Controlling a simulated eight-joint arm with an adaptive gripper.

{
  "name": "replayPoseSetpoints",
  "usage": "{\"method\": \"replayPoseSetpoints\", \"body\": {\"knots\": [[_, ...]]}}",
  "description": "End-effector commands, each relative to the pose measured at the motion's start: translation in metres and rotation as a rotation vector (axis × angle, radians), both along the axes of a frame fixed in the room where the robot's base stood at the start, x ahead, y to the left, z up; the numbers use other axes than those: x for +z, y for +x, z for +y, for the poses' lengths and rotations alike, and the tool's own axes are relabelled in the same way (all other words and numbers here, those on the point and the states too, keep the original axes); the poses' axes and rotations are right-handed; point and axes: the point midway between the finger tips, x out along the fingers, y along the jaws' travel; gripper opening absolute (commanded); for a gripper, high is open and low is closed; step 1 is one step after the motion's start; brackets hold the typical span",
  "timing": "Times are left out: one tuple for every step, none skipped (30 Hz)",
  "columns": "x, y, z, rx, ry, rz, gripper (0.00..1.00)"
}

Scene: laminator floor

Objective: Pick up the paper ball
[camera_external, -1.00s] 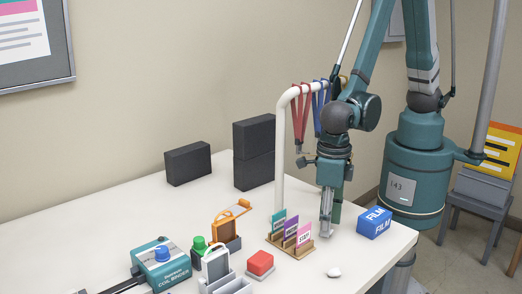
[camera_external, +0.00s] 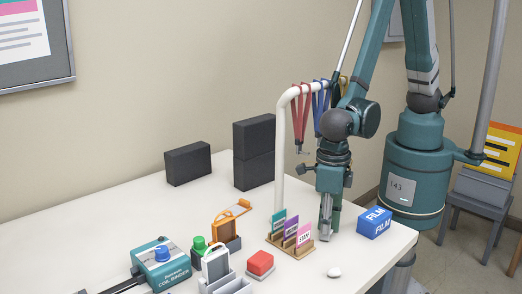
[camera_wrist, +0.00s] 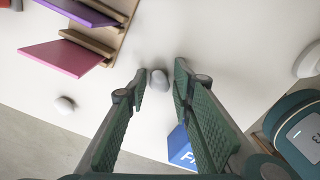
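A small grey rounded lump (camera_wrist: 157,82), which looks like the paper ball, lies on the white table between the fingertips in the wrist view. A second small pale lump (camera_external: 334,272) lies near the table's front edge; it also shows in the wrist view (camera_wrist: 64,105). I cannot tell for sure which is crumpled paper. My gripper (camera_external: 326,236) points down just right of the card holder. In the wrist view my gripper (camera_wrist: 159,73) is open, with one green-padded finger on each side of the grey lump and a gap visible. In the external view the gripper hides that lump.
A wooden card holder (camera_external: 303,253) stands close on the left and a blue film box (camera_external: 374,223) close on the right. A white hanger post (camera_external: 280,160) with straps rises behind. A red block (camera_external: 260,263) sits further left. The table edge is near in front.

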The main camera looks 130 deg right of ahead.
Motion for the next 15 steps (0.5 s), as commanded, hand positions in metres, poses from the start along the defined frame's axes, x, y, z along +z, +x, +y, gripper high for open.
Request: {"method": "replayPoseSetpoints", "body": {"knots": [[0.0000,0.0000,0.0000,0.000,0.000,0.000,0.18],[0.0000,0.0000,0.0000,0.000,0.000,0.000,0.17],[0.0000,0.0000,0.0000,0.000,0.000,0.000,0.17],[0.0000,0.0000,0.0000,0.000,0.000,0.000,0.17],[0.0000,0.0000,0.0000,0.000,0.000,0.000,0.17],[0.0000,0.0000,0.0000,0.000,0.000,0.000,0.17],[0.0000,0.0000,0.0000,0.000,0.000,0.000,0.17],[0.0000,0.0000,0.0000,0.000,0.000,0.000,0.17],[0.0000,0.0000,0.0000,0.000,0.000,0.000,0.17],[0.0000,0.0000,0.0000,0.000,0.000,0.000,0.17],[0.0000,0.0000,0.0000,0.000,0.000,0.000,0.17],[0.0001,0.0000,0.0000,0.000,0.000,0.000,0.17],[0.0002,0.0000,0.0000,0.000,0.000,0.000,0.17],[0.0004,0.0000,0.0000,0.000,0.000,0.000,0.17],[0.0008,0.0001,0.0000,0.000,0.000,0.000,0.17]]}}
